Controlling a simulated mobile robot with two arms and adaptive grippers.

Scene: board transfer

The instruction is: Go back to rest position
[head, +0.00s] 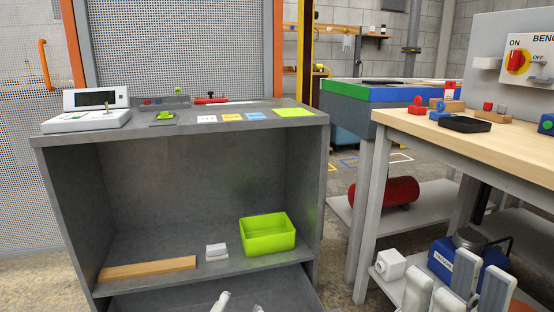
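My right gripper (456,277) is at the lower right, in front of the light wood bench. Its white and grey fingers point up and stand apart, with nothing seen between them. Of my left gripper (238,303) only small white tips show at the bottom edge, in front of the grey cabinet (105,210). The rest of it is cut off, so I cannot tell its opening.
The cabinet's shelf holds a green bin (267,236), a white block (216,252) and a wooden board (147,269). The wooden bench (490,150) stands at right, with a red cylinder (386,191) and a blue object (455,262) below its top.

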